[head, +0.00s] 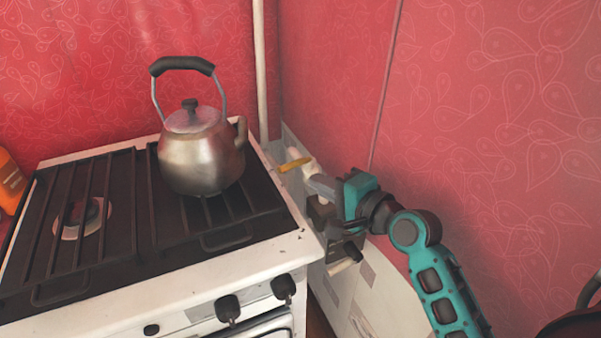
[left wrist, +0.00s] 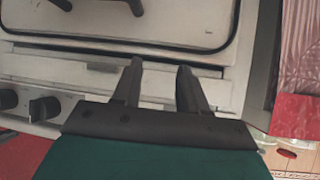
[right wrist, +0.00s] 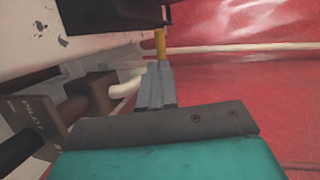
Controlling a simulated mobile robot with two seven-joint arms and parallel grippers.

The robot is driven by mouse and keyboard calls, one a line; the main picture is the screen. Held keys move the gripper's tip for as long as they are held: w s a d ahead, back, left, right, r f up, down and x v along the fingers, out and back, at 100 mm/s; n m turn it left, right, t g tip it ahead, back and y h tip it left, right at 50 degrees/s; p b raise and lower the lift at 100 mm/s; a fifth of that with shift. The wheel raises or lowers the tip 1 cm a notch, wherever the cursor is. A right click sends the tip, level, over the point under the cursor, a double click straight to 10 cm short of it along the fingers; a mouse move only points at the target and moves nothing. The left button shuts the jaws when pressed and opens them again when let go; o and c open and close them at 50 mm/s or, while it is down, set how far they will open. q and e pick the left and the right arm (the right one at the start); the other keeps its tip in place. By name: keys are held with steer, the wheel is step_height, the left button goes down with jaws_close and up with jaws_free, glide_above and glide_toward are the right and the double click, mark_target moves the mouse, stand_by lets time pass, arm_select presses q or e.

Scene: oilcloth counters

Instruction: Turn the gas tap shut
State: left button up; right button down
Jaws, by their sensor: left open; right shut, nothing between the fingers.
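The gas tap's yellow lever (head: 295,164) sticks out beside the white pipe at the right rear of the stove. In the right wrist view the yellow lever (right wrist: 160,44) stands just beyond my fingertips. My right gripper (head: 312,180) is shut and empty, with its tips close to the lever. I cannot tell whether they touch it. The tap body is mostly hidden behind the gripper. My left gripper (left wrist: 158,70) is open and empty in the left wrist view, over the stove's front edge; it is not in the head view.
A metal kettle (head: 200,155) stands on the right rear of the gas stove (head: 190,258). The red wall (head: 470,110) is close to my right arm. A white pipe (head: 261,70) runs up the corner. An orange bottle (head: 10,182) is at the left edge.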

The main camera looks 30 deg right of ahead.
mark_target(287, 168)
steer(key=x, duration=0.5)
steer(key=shift+w+f, duration=0.1)
steer(key=shift+w, duration=0.2)
arm_select(q)
steer(key=shift+w+d+r+b, duration=0.15)
steer(key=shift+w+d+b, duration=0.1)
steer(key=shift+d+b, duration=0.05)
arm_select(e)
steer(key=shift+w+a+f, duration=0.1)
steer(key=shift+w+a, duration=0.05)
steer(key=shift+w, duration=0.35)
arm_select(q)
steer(key=shift+r, duration=0.1)
arm_select(e)
steer(key=shift+w+a+r+p, duration=0.3)
steer(key=shift+p, duration=0.95)
steer(key=shift+w+a+p, duration=0.25)
steer(key=shift+w+p, duration=0.1)
steer(key=shift+p, duration=0.45)
steer(key=shift+w+a+f, duration=0.1)
steer(key=shift+w+f, duration=0.05)
steer(key=shift+f, duration=0.05)
arm_select(q)
steer(key=r, duration=0.2)
steer(key=a+r, duration=0.1)
steer(key=shift+s, duration=0.35)
steer(key=shift+d, duration=0.1)
